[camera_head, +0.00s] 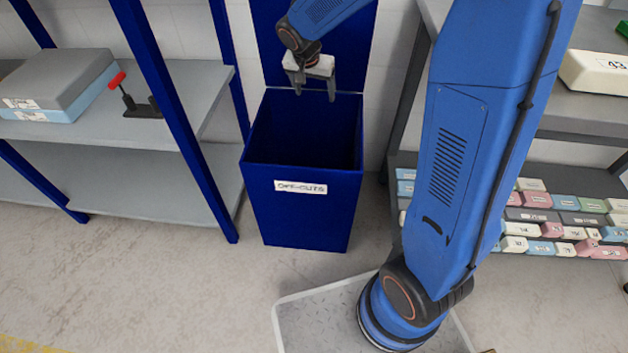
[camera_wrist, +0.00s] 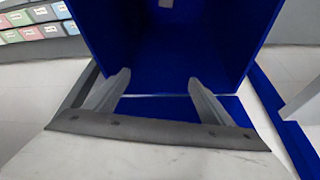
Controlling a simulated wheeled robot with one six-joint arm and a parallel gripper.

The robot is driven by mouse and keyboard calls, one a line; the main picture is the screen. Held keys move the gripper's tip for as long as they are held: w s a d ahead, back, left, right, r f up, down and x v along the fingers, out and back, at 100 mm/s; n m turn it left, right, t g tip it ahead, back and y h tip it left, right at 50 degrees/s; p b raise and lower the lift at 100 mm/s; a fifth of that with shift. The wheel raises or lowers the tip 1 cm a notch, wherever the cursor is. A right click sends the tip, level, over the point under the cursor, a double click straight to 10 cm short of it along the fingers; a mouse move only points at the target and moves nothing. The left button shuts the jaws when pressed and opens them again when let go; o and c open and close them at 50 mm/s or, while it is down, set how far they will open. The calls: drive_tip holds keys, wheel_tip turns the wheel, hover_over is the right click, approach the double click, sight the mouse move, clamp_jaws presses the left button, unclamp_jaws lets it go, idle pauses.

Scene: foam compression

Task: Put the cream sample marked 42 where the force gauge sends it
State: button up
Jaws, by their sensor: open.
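My gripper (camera_head: 315,92) is open and hangs above the mouth of the blue bin (camera_head: 300,215) labelled OFF-CUTS. In the wrist view my gripper's two fingers (camera_wrist: 158,78) stand apart with nothing between them, and the blue bin (camera_wrist: 225,30) shows beyond them. A cream block (camera_head: 592,76) lies on the right bench, cut by the picture edge; its mark looks like 43 but is hard to read. No sample that I can read as 42 shows. I see no force gauge in either view.
A left shelf holds grey and light-blue slabs (camera_head: 65,80) and a red-handled clamp (camera_head: 135,97). A lower right rack holds several small labelled blocks (camera_head: 535,215). A green piece (camera_head: 622,30) lies at the right edge. Floor in front of the bin is clear.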

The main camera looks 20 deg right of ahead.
drive_tip(key=v, duration=1.3)
drive_tip(key=shift+r, duration=0.3)
drive_tip(key=shift+s+a, duration=0.1)
